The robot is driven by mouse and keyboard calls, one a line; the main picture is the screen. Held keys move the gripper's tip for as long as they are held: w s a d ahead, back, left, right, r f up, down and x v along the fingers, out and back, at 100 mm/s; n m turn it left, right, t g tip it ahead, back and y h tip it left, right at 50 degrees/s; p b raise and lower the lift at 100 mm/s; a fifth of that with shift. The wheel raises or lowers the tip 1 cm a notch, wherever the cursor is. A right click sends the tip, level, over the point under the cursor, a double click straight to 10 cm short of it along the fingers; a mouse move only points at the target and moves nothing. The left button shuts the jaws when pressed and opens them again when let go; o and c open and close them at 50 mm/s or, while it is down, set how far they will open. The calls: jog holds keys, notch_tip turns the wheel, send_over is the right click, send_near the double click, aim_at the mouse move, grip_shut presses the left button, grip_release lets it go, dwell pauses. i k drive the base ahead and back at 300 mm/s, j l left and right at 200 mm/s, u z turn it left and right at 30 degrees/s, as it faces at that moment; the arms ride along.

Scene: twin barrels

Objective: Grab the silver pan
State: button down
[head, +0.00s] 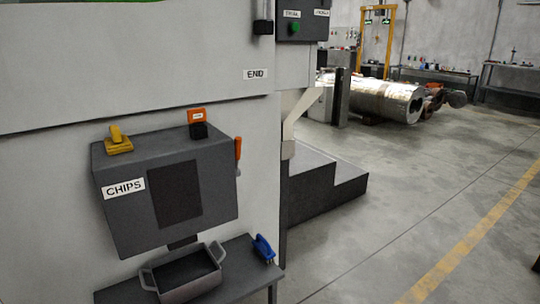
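The silver pan (200,291) is a grey, rectangular, open-topped pan with a raised loop handle at its left and right ends. It stands on a dark shelf (242,277), under a grey box labelled CHIPS, and looks empty inside. Its lower front edge is near the bottom of the view. My gripper is not in this view.
The CHIPS box (135,214) juts from the machine wall above the pan. A blue-handled brush (263,248) stands on the shelf right of the pan. Dark steps (322,188) lie behind to the right. The concrete floor (400,215) on the right is open.

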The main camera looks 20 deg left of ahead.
aim_at(180, 277)
jog(key=u, duration=1.65)
jog(key=i+l+u, duration=0.55)
jog(key=i+l, duration=0.2)
jog(key=l, duration=0.1)
